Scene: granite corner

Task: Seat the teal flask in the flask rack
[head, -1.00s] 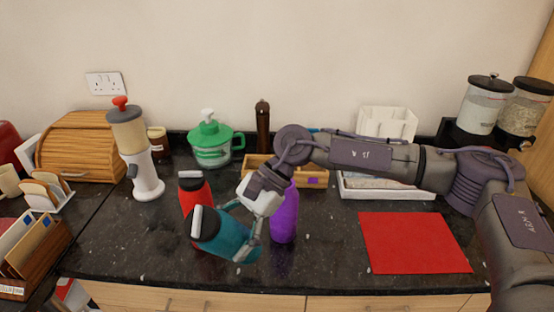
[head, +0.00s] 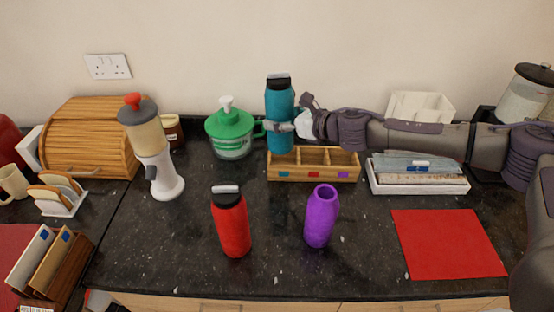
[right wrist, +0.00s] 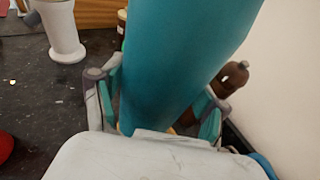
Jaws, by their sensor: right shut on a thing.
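The teal flask (head: 279,103) stands upright, dark cap up, at the left compartment of the wooden flask rack (head: 313,172). Its lower end meets the compartment's opening in the head view; I cannot tell how far inside it is. My right gripper (head: 280,127) is shut around the flask's lower half, its arm coming from the right. In the right wrist view the teal flask (right wrist: 185,60) fills the middle between the fingers (right wrist: 160,118). The rack has three compartments with blue, red and purple tags; the middle and right ones are empty. My left gripper is not in view.
A red flask (head: 231,224) and a purple flask (head: 320,217) stand on the counter in front of the rack. A green-lidded jug (head: 231,135) is close left of the rack, a white tray (head: 420,187) close right. A red mat (head: 447,244) lies at front right.

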